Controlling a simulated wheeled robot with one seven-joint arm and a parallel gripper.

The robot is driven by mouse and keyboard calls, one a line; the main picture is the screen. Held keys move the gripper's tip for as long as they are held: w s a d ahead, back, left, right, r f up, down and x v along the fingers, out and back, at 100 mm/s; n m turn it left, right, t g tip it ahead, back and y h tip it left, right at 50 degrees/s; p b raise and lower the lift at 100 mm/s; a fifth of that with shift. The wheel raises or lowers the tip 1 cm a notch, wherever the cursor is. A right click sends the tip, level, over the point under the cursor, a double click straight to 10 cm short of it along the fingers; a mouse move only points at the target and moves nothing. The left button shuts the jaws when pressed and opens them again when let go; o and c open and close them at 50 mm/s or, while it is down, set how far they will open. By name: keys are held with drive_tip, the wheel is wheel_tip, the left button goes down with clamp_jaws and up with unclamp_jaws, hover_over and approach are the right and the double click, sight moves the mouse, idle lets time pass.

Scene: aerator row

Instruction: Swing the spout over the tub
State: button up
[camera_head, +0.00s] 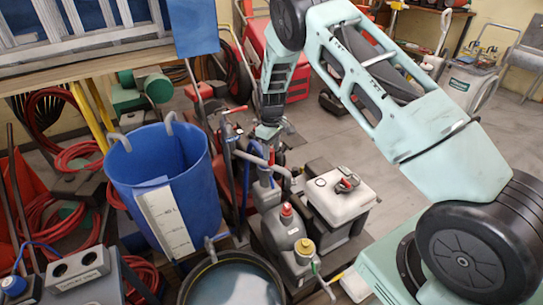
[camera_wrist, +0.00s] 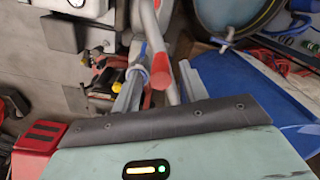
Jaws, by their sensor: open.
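My gripper (camera_head: 268,135) points down at the end of the raised arm, among upright pipes right of the large blue tub (camera_head: 205,190). In the wrist view its two grey fingers (camera_wrist: 160,72) are apart. A pale grey pipe with red end pieces, which looks like the spout (camera_wrist: 167,45), shows between and beyond them; contact cannot be told. A pale bent pipe shows below my gripper in the head view (camera_head: 265,161). The blue tub fills the right of the wrist view (camera_wrist: 262,95). A dark round tub (camera_head: 245,258) stands in front; which tub is meant is unclear.
A grey machine with red and yellow caps (camera_head: 290,240) and a white box (camera_head: 340,195) stand close to the right of the pipes. Red hoses (camera_head: 45,215) and a grey two-hole box (camera_head: 80,268) lie left. Open floor (camera_head: 400,205) shows farther right.

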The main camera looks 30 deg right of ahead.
sight(271, 165)
drive_tip(key=shift+f+p, duration=0.3)
drive_tip(key=shift+f, duration=1.85)
clamp_jaws()
drive_tip(key=shift+a, duration=0.15)
